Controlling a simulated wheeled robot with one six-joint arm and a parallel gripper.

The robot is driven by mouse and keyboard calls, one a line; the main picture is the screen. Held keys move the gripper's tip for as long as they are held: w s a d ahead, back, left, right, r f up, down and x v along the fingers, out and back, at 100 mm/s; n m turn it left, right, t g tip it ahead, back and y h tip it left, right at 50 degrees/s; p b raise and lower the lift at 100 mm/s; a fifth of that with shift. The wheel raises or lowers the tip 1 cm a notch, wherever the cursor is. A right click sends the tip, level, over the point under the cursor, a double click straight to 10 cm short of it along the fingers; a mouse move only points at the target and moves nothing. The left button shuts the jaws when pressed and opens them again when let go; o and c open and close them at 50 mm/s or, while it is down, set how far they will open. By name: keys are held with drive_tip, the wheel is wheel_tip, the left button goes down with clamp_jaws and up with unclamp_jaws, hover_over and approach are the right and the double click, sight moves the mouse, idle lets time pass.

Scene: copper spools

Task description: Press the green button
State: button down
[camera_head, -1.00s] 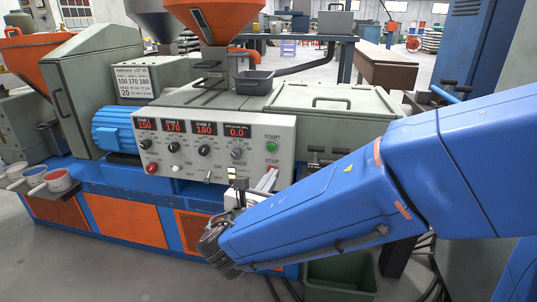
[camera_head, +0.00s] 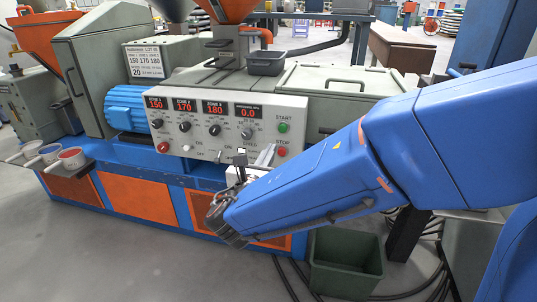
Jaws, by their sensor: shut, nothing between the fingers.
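The green button (camera_head: 284,128) is at the right end of the grey control panel (camera_head: 215,155), under the word START. A red STOP button (camera_head: 281,152) sits below it. My blue arm reaches in from the right. My gripper (camera_head: 271,147) is just left of the red button in the picture, below and left of the green button. Its slim fingers look closed and empty. The green button is uncovered. I cannot tell the gap between the fingertips and the panel.
The panel also has several dark knobs, switches and a red button (camera_head: 163,147) at its left. A dark tray (camera_head: 266,62) sits on the machine top. A green bin (camera_head: 345,262) stands on the floor at front. Cups (camera_head: 72,157) stand on a shelf at left.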

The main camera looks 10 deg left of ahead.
sight(282, 129)
drive_tip(key=w, duration=0.3)
drive_tip(key=w+d, duration=0.1)
drive_tip(key=w, duration=0.6)
drive_tip(key=shift+w+d, duration=0.15)
drive_tip(key=shift+w, duration=0.05)
drive_tip(key=shift+w, duration=0.15)
